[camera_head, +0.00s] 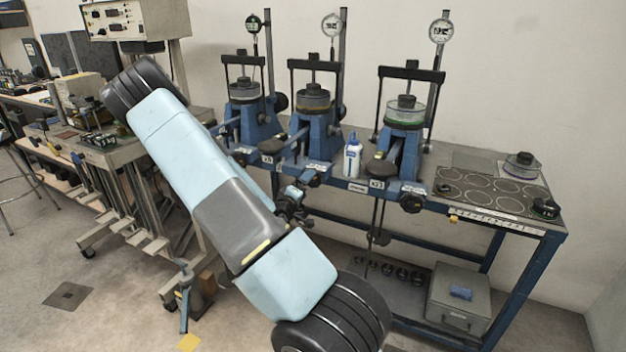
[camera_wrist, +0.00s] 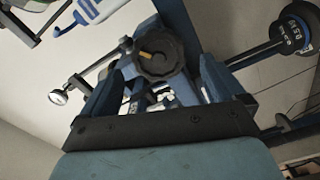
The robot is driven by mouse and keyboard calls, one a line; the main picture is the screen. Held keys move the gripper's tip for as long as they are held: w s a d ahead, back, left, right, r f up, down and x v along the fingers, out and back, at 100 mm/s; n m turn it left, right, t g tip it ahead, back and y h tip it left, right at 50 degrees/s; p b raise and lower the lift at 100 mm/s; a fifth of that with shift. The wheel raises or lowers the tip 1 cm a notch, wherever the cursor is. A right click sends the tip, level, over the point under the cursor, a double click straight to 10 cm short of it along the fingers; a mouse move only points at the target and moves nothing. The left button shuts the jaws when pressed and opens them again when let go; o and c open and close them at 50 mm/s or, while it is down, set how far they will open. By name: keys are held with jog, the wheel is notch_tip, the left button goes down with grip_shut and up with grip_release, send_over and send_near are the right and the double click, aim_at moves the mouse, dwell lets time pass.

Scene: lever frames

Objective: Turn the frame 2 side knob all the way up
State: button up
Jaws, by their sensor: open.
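Three blue lever frames stand in a row on the bench in the head view. The middle frame (camera_head: 312,130) has a dark side knob (camera_head: 314,178) low at its front. In the wrist view a black scalloped knob (camera_wrist: 158,52) with a yellow mark faces me. My gripper (camera_wrist: 162,72) is open, with one finger on either side of the knob's lower part in the picture. I cannot tell whether the fingers touch it. In the head view my gripper (camera_head: 290,205) is small and dark at the bench's front edge, partly hidden by my arm.
A white and blue bottle (camera_head: 352,160) stands between the middle and right frames; it also shows in the wrist view (camera_wrist: 88,12). A black weight (camera_wrist: 291,31) is at the wrist view's right. The right frame's knob (camera_head: 412,203) projects at the bench front.

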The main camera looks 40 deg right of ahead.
aim_at(312, 187)
jog(key=d+n, duration=0.1)
jog(key=n, duration=0.1)
jog(key=w+d+n, duration=0.1)
jog(key=d+n, duration=0.1)
jog(key=n, duration=0.1)
jog(key=w+d+n, duration=0.1)
jog(key=d+n, duration=0.1)
jog(key=shift+d+n, duration=0.1)
jog(key=shift+n, duration=0.2)
jog(key=shift+d, duration=0.1)
jog(key=shift+c, duration=0.4)
jog(key=shift+f, duration=0.1)
jog(key=c, duration=1.3)
